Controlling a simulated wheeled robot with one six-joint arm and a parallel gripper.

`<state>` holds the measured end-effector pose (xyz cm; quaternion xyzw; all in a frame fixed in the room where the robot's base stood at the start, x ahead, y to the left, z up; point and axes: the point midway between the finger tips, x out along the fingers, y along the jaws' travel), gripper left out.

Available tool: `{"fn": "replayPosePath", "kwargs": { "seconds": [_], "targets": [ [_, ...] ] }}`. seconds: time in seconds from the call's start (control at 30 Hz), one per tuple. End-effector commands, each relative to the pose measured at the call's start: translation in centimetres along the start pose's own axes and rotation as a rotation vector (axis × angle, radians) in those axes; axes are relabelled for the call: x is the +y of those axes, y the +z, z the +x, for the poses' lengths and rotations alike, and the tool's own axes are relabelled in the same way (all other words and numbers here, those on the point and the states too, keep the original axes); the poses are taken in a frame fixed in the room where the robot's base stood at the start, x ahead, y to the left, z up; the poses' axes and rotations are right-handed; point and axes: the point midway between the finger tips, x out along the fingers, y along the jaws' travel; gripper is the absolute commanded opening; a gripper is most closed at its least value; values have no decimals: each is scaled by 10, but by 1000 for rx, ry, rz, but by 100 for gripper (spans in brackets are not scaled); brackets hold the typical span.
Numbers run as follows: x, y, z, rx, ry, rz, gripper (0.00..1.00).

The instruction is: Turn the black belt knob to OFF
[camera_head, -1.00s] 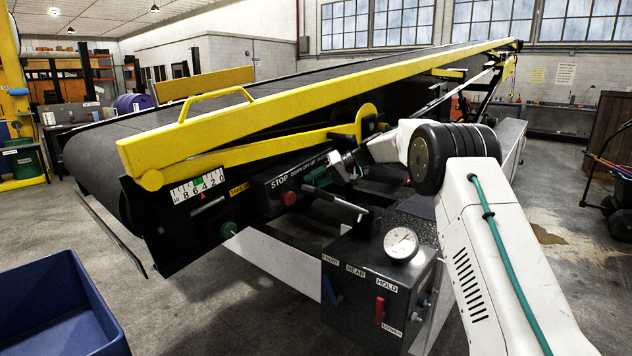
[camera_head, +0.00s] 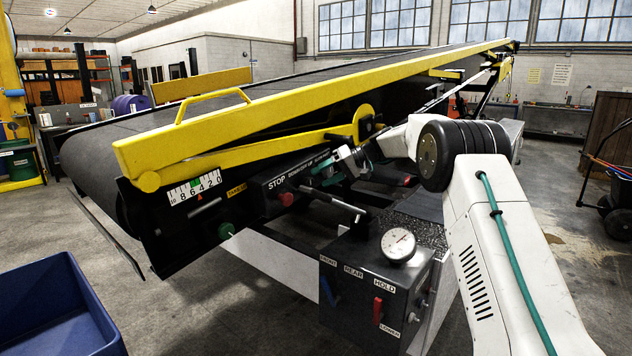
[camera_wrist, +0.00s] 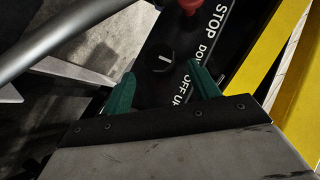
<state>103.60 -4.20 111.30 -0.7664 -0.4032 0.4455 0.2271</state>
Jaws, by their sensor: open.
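The black belt knob (camera_wrist: 165,57) shows in the wrist view as a round dark cap with a short white mark, on a dark panel lettered STOP, DOWN, OFF and UP. The mark lies nearly level in that picture; which label it points at is hard to tell. My gripper (camera_wrist: 163,86) has its two green fingers apart, one on each side just below the knob in that view, with nothing between the tips. In the head view my gripper (camera_head: 326,174) is at the belt's side panel (camera_head: 268,192), and the knob cannot be made out there.
A red STOP button (camera_head: 287,199) sits on the same panel, left of my gripper. A grey bar (camera_wrist: 62,38) crosses the wrist view's upper left. A yellow rail (camera_head: 300,101) runs above. A lower control box (camera_head: 365,290) with a gauge and levers stands in front.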

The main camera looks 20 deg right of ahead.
Motion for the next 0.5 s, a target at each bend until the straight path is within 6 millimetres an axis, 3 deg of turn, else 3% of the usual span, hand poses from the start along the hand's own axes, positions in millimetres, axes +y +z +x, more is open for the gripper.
{"fn": "replayPosePath", "kwargs": {
  "seconds": [0.2, 0.5],
  "targets": [
    [0, 0, -31, 1, 2, -1, 61],
    [0, 0, -39, 1, 1, 0, 61]
  ]
}}
